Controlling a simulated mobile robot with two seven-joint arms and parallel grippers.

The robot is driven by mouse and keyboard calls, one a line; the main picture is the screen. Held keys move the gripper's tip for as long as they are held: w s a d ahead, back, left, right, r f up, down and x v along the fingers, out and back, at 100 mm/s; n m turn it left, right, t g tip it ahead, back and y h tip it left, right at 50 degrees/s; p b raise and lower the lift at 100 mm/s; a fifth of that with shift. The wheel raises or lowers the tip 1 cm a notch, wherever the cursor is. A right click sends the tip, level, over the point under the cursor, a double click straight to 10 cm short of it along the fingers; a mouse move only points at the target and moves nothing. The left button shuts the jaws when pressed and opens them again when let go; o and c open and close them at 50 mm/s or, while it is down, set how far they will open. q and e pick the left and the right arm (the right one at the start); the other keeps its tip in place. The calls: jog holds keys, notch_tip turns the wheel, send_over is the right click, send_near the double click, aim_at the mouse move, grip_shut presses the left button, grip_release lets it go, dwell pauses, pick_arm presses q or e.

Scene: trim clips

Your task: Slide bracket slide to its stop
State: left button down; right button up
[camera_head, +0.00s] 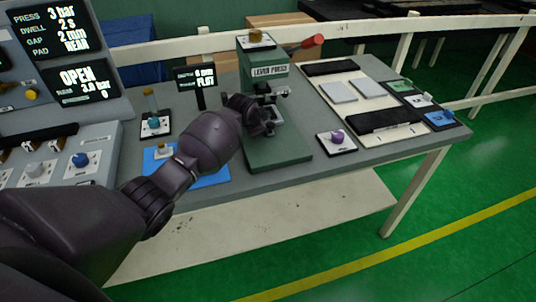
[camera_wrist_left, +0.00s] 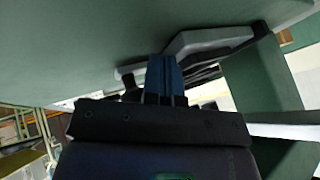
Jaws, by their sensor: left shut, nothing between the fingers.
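The green lever press (camera_head: 263,70) stands at the middle of the bench, with a red-tipped lever (camera_head: 305,45) at its upper right. My left arm reaches in from the left, and my left gripper (camera_head: 268,128) is at the press opening, above its green base (camera_head: 280,155). In the left wrist view the blue fingers (camera_wrist_left: 165,75) are together with nothing between them. A grey metal part (camera_wrist_left: 210,38) lies just beyond the fingertips, perhaps the bracket slide. I cannot tell whether the fingers touch it. My wrist hides much of the press opening in the head view.
A small sign (camera_head: 198,77) and a teal-knobbed block (camera_head: 154,126) stand left of the press, above a blue mat (camera_head: 215,176). A purple-knobbed block (camera_head: 337,141) sits to the right, near a white tray (camera_head: 372,102) with grey pads and black strips.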

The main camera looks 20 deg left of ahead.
pick_arm(q)
jog(key=shift+w+a, duration=0.25)
jog(key=shift+w, duration=0.1)
jog(key=shift+r, duration=0.1)
jog(key=shift+a+r, duration=0.1)
